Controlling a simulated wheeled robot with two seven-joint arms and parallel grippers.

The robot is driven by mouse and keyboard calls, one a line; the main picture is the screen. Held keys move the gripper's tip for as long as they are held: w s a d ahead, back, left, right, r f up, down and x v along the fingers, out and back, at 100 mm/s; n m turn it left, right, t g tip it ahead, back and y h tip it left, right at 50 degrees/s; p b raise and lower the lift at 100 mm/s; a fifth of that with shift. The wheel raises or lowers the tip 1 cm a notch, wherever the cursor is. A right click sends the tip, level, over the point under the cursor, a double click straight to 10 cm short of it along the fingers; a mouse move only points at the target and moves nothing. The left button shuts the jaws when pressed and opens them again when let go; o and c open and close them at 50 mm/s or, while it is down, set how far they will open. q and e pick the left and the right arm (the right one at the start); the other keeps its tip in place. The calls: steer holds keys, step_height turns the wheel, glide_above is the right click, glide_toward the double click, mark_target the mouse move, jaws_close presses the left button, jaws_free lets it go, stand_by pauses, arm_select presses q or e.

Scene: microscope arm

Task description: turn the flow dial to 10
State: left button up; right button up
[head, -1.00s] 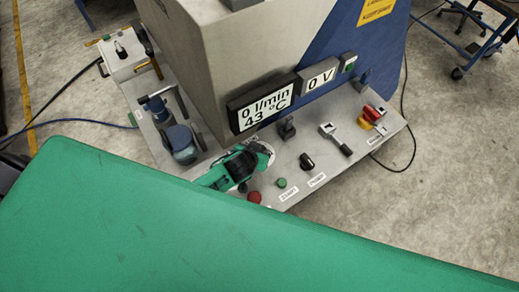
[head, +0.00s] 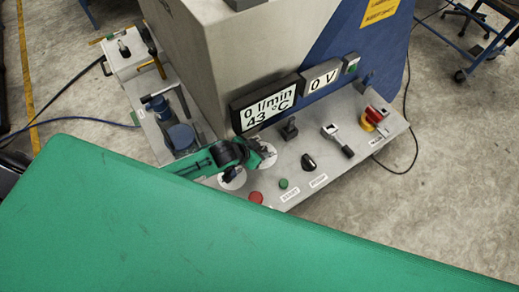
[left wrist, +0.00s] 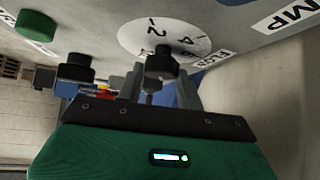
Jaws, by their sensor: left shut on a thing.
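The flow dial is a white disc (head: 268,160) with a black knob at its centre, on the grey panel below the flow display. In the left wrist view its scale (left wrist: 138,38) shows 2 and 4, and the black knob (left wrist: 160,62) sits between the fingers. My left gripper (head: 258,150) reaches over the dial from the left, shut on the knob; its grey fingers also show in the left wrist view (left wrist: 160,88). The knob's pointer cannot be read. The display (head: 265,106) reads 0 l/min and 43 °C. My right gripper is not in view.
A second white dial (head: 232,179) lies left of the flow dial. A red button (head: 255,197), a green button (head: 283,184) and a black switch (head: 308,162) stand close by. The machine body (head: 215,60) rises behind. A green surface (head: 200,230) fills the foreground.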

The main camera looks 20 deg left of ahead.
arm_select(q)
steer(key=o, duration=1)
steer(key=shift+s, duration=0.1)
steer(key=b+v, duration=0.4)
steer(key=v, duration=0.9)
steer(key=shift+s+a+r, duration=0.15)
steer(key=shift+s+r, duration=0.05)
steer(key=shift+r, duration=0.05)
